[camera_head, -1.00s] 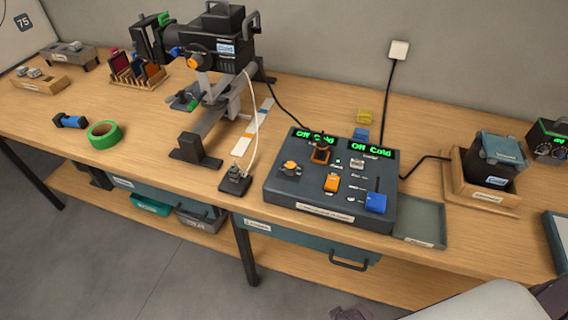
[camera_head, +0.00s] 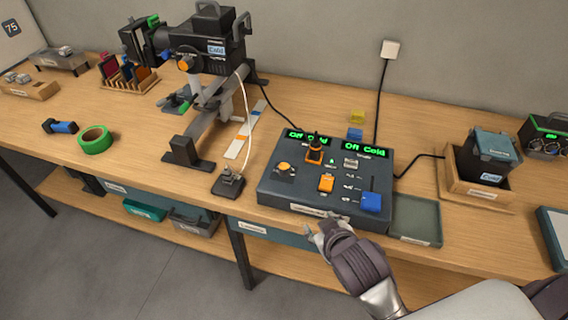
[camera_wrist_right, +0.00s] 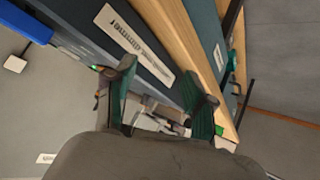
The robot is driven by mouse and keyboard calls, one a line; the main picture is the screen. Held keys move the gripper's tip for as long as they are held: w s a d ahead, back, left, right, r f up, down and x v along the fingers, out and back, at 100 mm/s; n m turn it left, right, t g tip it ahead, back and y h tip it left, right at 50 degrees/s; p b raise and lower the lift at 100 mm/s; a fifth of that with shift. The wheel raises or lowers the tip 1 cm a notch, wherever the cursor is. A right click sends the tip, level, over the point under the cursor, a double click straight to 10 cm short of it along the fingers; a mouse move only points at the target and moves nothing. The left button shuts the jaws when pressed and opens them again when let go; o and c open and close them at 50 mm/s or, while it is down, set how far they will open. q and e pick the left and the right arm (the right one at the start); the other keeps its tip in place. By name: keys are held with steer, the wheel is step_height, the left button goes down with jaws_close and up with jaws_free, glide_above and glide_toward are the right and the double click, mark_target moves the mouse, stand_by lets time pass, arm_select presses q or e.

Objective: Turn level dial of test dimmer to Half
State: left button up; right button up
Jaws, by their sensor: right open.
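The test dimmer (camera_head: 268,195) is a dark console on the bench, with two green displays that appear to read "Off Cold". A round orange knob (camera_head: 285,168) sits on its left side and looks like a dial; the small labels are too blurred to confirm which one is the level dial. My right gripper (camera_head: 320,229) is in front of the console's front edge, low and apart from the knob. In the right wrist view its two fingers (camera_wrist_right: 165,88) are spread and empty, with the dimmer's front label (camera_wrist_right: 135,45) beyond them. My left gripper is not in view.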

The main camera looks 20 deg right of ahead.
steer(key=w+a+r+n+t+y, duration=0.25)
steer(key=w+r+t, duration=0.2)
steer(key=r, duration=0.25)
steer(key=w+a+r+n+t+y, duration=0.25)
steer(key=w+a+r, duration=0.2)
steer(key=r, duration=0.25)
steer(key=w+a+r+n+t+y, duration=0.1)
steer(key=w+a+r+n+t, duration=0.3)
steer(key=r, duration=0.3)
steer(key=s+a+r+n+g+y, duration=0.1)
steer(key=a+r+n+g+y, duration=0.2)
steer(key=a+n+g+y, duration=0.45)
steer(key=a+r+n+g+y, duration=0.35)
steer(key=a+n+y, duration=0.35)
steer(key=n, duration=0.4)
steer(key=n+g+h, duration=0.8)
steer(key=g+h, duration=0.2)
steer(key=h, duration=1)
glide_above(284, 165)
step_height(284, 165, down, 11)
step_height(284, 165, down, 12)
steer(key=p, duration=0.3)
steer(key=shift+s+p, duration=0.1)
steer(key=shift+p, duration=0.25)
steer(key=shift+f, duration=0.75)
